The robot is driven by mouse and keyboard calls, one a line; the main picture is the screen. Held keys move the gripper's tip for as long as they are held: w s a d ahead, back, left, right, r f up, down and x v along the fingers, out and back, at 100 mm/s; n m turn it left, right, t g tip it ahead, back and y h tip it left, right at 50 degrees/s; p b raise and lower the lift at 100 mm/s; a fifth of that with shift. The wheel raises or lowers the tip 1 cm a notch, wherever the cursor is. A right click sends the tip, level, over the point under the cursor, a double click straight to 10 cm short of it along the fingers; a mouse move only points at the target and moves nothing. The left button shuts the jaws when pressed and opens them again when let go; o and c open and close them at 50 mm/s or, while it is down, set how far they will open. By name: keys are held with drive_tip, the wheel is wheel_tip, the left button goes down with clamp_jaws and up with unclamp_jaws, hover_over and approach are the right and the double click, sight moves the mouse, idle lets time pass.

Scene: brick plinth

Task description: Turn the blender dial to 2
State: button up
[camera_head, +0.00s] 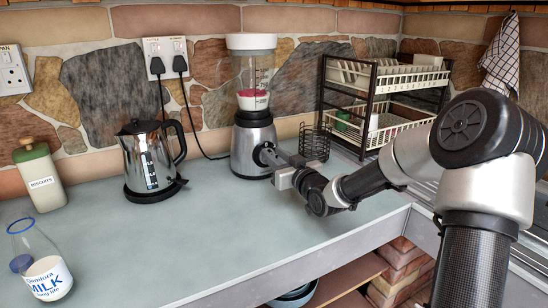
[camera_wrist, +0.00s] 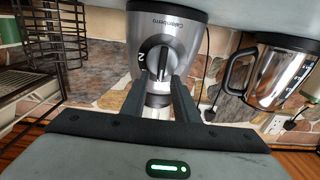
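The blender (camera_head: 254,140) stands against the stone wall, with a silver base, clear jug and white lid. In the wrist view the blender base (camera_wrist: 185,30) appears upside down. Its round black dial (camera_wrist: 154,54) faces my gripper, with a white "2" beside its left edge and a light pointer line on its grip. My gripper (camera_wrist: 162,80) has its two dark fingers apart, with a gap between them. The fingertips are at the edge of the dial, in line with its grip; contact cannot be told. In the head view my gripper (camera_head: 272,156) hides the dial.
A steel kettle (camera_head: 150,158) stands left of the blender. A biscuit jar (camera_head: 40,177) and milk bottle (camera_head: 45,275) are at the far left. A wire basket (camera_head: 314,142) and dish rack (camera_head: 385,95) stand to the right. The counter's front middle (camera_head: 200,240) is clear.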

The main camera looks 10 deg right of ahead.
drive_tip(key=shift+w+a, duration=0.15)
drive_tip(key=shift+w, duration=0.15)
clamp_jaws()
